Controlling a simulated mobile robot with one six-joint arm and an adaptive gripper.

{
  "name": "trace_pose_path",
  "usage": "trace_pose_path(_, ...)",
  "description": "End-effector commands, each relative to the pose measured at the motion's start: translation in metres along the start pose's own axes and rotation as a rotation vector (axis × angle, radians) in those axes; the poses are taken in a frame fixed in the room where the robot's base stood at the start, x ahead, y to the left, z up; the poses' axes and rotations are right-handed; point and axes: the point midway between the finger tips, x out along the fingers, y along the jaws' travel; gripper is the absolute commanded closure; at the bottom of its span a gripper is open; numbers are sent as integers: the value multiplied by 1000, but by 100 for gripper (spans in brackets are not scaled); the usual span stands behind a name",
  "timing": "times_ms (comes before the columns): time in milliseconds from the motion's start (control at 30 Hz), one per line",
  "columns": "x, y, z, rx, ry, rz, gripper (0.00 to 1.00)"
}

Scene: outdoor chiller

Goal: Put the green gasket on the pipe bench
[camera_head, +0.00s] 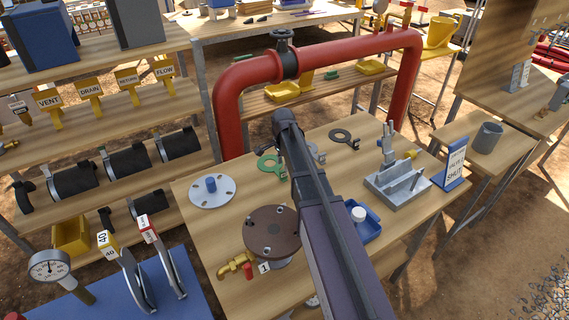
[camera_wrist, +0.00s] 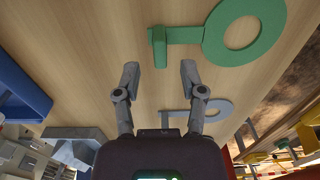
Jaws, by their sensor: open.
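The green gasket (camera_head: 260,165) lies flat on the wooden table (camera_head: 230,225) nearest me, left of my arm, which partly covers it in the head view. In the wrist view its ring (camera_wrist: 213,42) is at the upper right, and its handle ends in an upright green tab (camera_wrist: 158,48). My gripper (camera_wrist: 159,68) is open and empty, its fingertips just short of the tab, one on either side of it in the picture. My arm hides the gripper in the head view. A bench shelf (camera_head: 335,85) stands behind, under the red pipe (camera_head: 345,48).
A grey gasket (camera_head: 317,152) and a dark gasket (camera_head: 342,136) lie nearby. A brown flange (camera_head: 271,230), grey flange (camera_head: 212,192), blue tray (camera_head: 366,227) and grey fixture (camera_head: 398,187) share the table. The red pipe arches between the near table and the shelf, which holds yellow trays (camera_head: 283,91).

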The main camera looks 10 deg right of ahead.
Motion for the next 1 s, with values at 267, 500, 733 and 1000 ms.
trace_pose_path(267,-28,0,0,0,0,0,47)
trace_pose_path(500,-48,0,0,0,0,0,47)
trace_pose_path(733,-67,0,0,0,0,0,47)
trace_pose_path(1000,-82,0,0,1,0,0,47)
